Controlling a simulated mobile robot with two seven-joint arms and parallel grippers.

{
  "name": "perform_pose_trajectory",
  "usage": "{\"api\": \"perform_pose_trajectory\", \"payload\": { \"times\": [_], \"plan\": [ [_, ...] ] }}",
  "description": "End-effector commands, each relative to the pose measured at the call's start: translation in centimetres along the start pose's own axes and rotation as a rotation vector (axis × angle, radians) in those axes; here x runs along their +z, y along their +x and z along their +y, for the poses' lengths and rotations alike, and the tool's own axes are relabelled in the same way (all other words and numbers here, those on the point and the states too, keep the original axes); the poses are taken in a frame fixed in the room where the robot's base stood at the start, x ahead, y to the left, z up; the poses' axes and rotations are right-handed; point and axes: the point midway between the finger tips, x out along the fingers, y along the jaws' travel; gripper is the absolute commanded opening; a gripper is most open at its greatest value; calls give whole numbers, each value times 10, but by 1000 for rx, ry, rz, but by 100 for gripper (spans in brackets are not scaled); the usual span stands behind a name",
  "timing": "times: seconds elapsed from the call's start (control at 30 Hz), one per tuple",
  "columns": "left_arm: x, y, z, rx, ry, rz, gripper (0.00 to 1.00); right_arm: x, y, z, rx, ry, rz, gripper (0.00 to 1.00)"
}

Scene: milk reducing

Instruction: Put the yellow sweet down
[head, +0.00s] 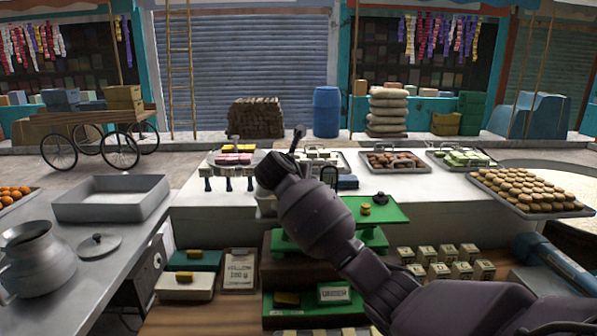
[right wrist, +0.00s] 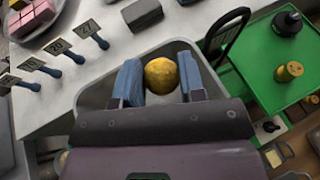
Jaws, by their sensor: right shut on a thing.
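The yellow sweet (right wrist: 161,75) is a round, rough golden ball in the right wrist view. My right gripper (right wrist: 160,80) is shut on it, with one blue-grey finger on each side. A grey metal pan (right wrist: 100,98) lies below the sweet; I cannot tell whether the sweet touches it. My left gripper is not in view.
A green scale plate (head: 387,211) holds a small brass weight (head: 365,209) and a black one (head: 380,197). A tray of pink and yellow sweets (head: 235,158) and blue sign holders (head: 228,183) stand left of my arm. A round-sweet tray (head: 530,190) is at right.

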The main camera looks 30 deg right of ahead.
Motion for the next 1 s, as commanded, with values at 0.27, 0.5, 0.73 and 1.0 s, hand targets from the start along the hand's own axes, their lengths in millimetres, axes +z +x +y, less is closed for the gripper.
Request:
{"api": "perform_pose_trajectory", "payload": {
  "times": [0.27, 0.5, 0.73, 1.0],
  "plan": [
    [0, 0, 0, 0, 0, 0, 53, -3, 1, 0, 0, 0, 0, 42],
    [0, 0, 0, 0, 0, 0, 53, -3, 1, 0, 0, 0, 0, 63],
    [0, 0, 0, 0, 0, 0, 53, -1, 0, 0, 1, 1, 0, 63],
    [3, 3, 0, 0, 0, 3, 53, 7, -30, 0, 4, 1, -3, 63]
  ]
}}
